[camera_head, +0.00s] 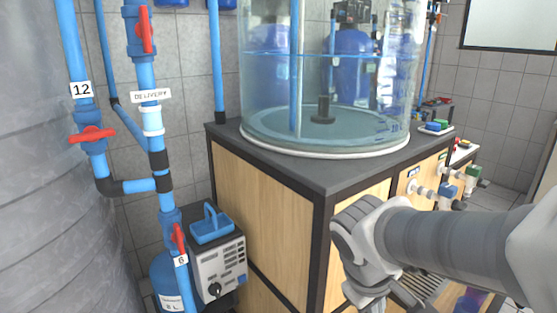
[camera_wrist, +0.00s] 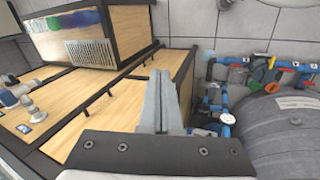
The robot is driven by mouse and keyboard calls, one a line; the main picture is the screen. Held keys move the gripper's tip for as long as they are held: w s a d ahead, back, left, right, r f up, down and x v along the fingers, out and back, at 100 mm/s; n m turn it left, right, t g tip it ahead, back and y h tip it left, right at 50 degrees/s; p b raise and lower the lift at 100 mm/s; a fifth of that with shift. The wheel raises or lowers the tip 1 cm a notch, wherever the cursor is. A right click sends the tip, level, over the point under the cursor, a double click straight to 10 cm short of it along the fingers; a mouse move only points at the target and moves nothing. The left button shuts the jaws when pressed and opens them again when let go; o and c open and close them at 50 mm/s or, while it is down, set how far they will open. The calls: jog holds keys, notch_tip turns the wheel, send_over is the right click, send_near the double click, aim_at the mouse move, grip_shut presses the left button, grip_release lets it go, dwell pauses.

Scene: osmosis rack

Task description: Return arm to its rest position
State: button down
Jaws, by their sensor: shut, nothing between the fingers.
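My arm reaches in from the right edge of the head view, in front of the wooden cabinet (camera_head: 265,205). The gripper's fingertips do not show clearly in the head view. In the wrist view my gripper (camera_wrist: 162,78) has its two grey fingers together with nothing between them. Behind the fingers are the cabinet's wooden panels (camera_wrist: 118,112) and dark frame. The fingers look apart from the cabinet, though the exact gap cannot be told.
A clear water tank (camera_head: 325,90) stands on the cabinet. Blue pipes with red valves (camera_head: 92,135) and a grey box with a blue handle (camera_head: 218,265) are at the left. Valves (camera_head: 448,190) stick out from the cabinet's right side. A large grey tank (camera_wrist: 285,125) shows in the wrist view.

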jog(key=s+a+r+m+t+y, duration=0.2)
jog(key=s+r+m+t+y, duration=0.1)
jog(key=s+r+m, duration=0.3)
notch_tip(320, 180, up, 18)
jog(key=p, duration=1.7)
jog(key=shift+s+n+p, duration=0.3)
jog(key=shift+p, duration=0.05)
jog(key=shift+a, duration=0.25)
